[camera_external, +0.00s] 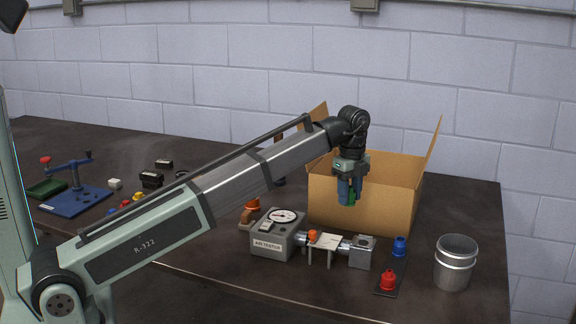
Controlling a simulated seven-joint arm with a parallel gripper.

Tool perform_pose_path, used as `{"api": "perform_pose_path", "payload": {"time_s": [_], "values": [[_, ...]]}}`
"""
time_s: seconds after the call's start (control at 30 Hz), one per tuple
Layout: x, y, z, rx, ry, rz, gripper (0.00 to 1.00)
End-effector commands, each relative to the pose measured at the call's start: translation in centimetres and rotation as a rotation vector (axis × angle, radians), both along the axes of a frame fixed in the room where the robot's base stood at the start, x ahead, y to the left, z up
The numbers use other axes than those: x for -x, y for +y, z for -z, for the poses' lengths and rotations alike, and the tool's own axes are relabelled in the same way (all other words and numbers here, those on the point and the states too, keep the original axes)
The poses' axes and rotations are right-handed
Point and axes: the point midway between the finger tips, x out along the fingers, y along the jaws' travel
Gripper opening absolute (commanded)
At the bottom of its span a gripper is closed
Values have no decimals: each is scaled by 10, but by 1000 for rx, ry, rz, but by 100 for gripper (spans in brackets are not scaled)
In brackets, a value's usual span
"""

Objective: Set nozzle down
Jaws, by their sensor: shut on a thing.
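My gripper (349,201) points down in front of the open cardboard box, above the table. It is shut on a small green piece, which looks like a nozzle (351,198); its blue fingers hide most of it. A dark strip (403,269) lies on the table to the right and below. A blue nozzle (399,246) stands at its far end and a red nozzle (388,281) at its near end, with bare strip between them. The held piece is up in the air, apart from the strip.
An air tester (271,246) with a gauge and a metal block (362,252) stand in front of the cardboard box (370,209). A metal duct cup (455,263) is at the right. A blue hand press (75,200) and small parts are at the left.

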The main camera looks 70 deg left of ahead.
Motion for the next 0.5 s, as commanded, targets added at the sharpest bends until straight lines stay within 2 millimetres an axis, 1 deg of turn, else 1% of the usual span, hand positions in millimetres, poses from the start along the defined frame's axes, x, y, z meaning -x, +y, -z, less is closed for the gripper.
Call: {"api": "perform_pose_path", "payload": {"time_s": [0.03, 0.1, 0.3, 0.5], "values": [[13, 19, -4, 0, -1, -45, 10], [26, 41, -10, 0, -1, -106, 10], [69, 101, -25, 0, -1, -276, 10], [110, 154, -39, 0, 0, -429, 10]]}}
